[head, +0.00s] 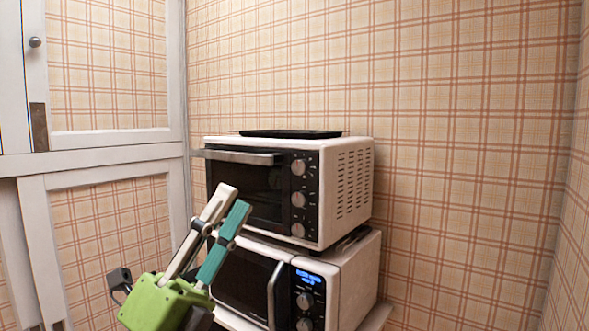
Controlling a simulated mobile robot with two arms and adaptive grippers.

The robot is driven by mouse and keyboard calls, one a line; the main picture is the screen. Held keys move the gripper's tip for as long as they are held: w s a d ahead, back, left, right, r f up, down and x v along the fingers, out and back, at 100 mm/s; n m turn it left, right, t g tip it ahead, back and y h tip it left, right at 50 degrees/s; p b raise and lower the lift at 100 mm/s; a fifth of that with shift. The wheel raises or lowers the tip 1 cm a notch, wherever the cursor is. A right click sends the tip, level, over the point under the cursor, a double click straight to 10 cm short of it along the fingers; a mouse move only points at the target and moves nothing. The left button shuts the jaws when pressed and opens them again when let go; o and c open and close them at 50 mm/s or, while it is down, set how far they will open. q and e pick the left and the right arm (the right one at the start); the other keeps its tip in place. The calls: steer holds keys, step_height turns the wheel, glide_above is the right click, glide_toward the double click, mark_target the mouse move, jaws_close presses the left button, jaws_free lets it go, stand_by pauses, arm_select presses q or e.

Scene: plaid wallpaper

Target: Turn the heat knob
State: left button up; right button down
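A white toaster oven (312,214) with a dark glass door sits on top of a microwave. Its right-hand panel has three round silver knobs in a column: the top knob (298,167), the middle knob (298,199) and the bottom knob (298,229). Which one is the heat knob cannot be read. My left gripper (235,198), green with one pale and one teal finger, is in front of the oven door, left of the knobs, pointing up and right. The fingertips look close together, and the gap between them is unclear. It overlaps no knob. My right gripper is out of view.
The microwave (345,283) below has a blue display, a vertical handle (275,290) and knobs of its own. The oven's door handle (240,156) juts out at the top. A black tray (290,134) lies on the oven. A white-framed door (112,151) stands at left.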

arm_select(q)
steer(key=s+d+r+m+g+h, duration=0.1)
steer(key=d+r+m+g+h, duration=0.15)
steer(key=d+m+g, duration=0.85)
steer(key=m+t+y, duration=0.4)
steer(key=t+y, duration=0.1)
steer(key=y, duration=0.6)
glide_toward(298, 168)
steer(key=p+x, duration=0.6)
steer(key=x, duration=0.2)
steer(key=shift+w+r+p, duration=0.1)
steer(key=shift+r+p, duration=0.05)
steer(key=shift+p, duration=0.2)
steer(key=shift+w+d, duration=0.25)
steer(key=shift+w, duration=0.05)
jaws_close()
